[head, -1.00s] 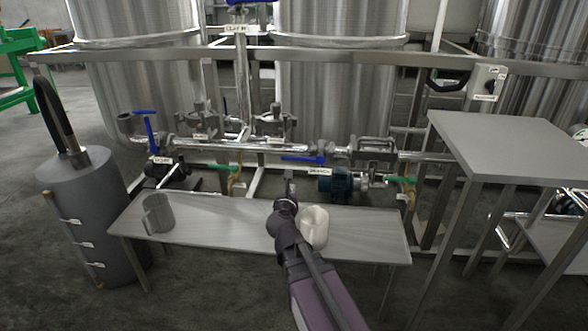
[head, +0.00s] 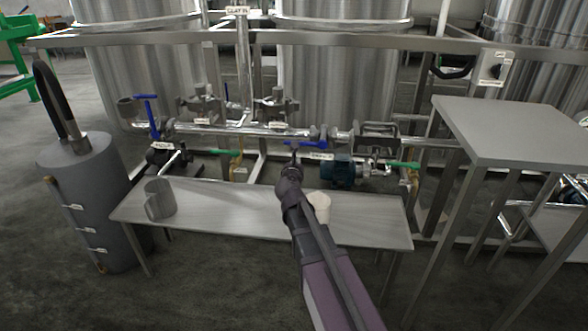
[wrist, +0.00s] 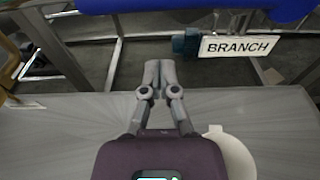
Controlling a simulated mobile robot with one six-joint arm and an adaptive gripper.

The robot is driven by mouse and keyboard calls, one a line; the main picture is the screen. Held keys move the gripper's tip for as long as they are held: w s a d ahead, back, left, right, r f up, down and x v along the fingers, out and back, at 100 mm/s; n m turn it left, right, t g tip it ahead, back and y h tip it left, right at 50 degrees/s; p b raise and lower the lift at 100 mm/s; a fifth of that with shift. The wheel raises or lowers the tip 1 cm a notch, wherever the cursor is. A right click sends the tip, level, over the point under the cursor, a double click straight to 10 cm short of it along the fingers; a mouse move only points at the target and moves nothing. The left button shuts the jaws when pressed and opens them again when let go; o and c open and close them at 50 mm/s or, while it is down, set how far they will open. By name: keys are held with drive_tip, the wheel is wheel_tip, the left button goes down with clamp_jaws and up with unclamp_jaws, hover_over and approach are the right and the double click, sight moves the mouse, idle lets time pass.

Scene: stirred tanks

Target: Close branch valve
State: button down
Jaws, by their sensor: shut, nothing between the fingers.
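The branch valve's blue lever handle (head: 308,145) lies across the picture, roughly along the horizontal pipe, in the head view. Its white BRANCH label (head: 320,156) hangs just below. In the wrist view the blue handle (wrist: 285,10) fills the top edge, cut off by the frame, with the BRANCH label (wrist: 237,46) below it at right. My gripper (head: 294,158) is over the bench's back edge, just below the handle in the head view. In the wrist view my gripper (wrist: 160,68) has its fingers together, empty, and apart from the handle. The valve body is not clearly visible.
A blue motor (head: 346,172) and green-handled valves (head: 403,164) sit behind. A taller table (head: 510,130) stands at right.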

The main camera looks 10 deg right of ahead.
sight(302, 143)
drive_tip(key=shift+r+p, duration=1.9)
drive_tip(key=shift+p, duration=0.1)
drive_tip(key=shift+d+r, duration=0.1)
drive_tip(key=shift+d, duration=0.15)
drive_tip(key=shift+r, duration=0.1)
